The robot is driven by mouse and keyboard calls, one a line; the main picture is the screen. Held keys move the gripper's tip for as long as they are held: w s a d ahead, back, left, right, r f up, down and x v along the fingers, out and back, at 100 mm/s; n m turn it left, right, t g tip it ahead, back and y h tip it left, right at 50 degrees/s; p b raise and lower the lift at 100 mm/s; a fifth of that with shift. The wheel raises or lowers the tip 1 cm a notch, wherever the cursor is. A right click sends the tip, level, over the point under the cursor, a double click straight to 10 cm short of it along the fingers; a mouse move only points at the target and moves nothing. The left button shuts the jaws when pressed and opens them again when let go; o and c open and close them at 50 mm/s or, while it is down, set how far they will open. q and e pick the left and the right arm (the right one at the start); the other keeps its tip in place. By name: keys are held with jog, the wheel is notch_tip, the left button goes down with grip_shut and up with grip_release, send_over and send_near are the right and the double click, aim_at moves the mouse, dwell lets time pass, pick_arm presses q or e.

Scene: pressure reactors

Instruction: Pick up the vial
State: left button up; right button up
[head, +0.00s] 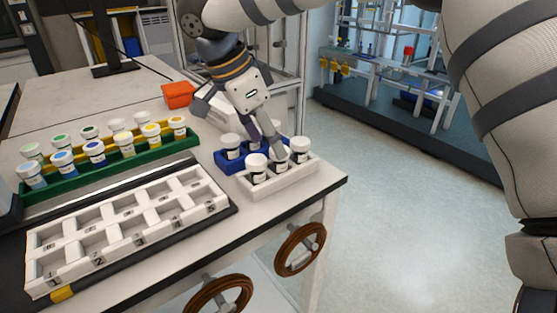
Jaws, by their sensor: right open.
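White-capped vials stand in two small racks at the right end of the table. The white rack (285,183) holds a front vial (257,170), a middle vial (280,159) and a rear vial (299,151). The blue rack (228,164) behind it holds another vial (231,147). My right gripper (266,142) reaches down over these racks with its fingers apart. One finger comes down close to the middle vial and partly covers it; I cannot tell whether they touch. The other finger is over the blue rack and hides part of it. My left gripper is not in view.
A green rack (110,172) with several colour-capped vials stands at left. A white numbered tray (130,226) lies in front. An orange box (178,95) sits behind. Brown handwheels (300,249) are below the table edge. The floor (400,220) at right is clear.

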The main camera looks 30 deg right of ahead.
aim_at(279, 163)
jog(key=x, duration=0.4)
jog(key=shift+s+d+r, duration=0.15)
jog(key=shift+s+d, duration=0.1)
jog(key=shift+s, duration=0.1)
jog(key=c, duration=1.1)
jog(key=shift+r, duration=0.15)
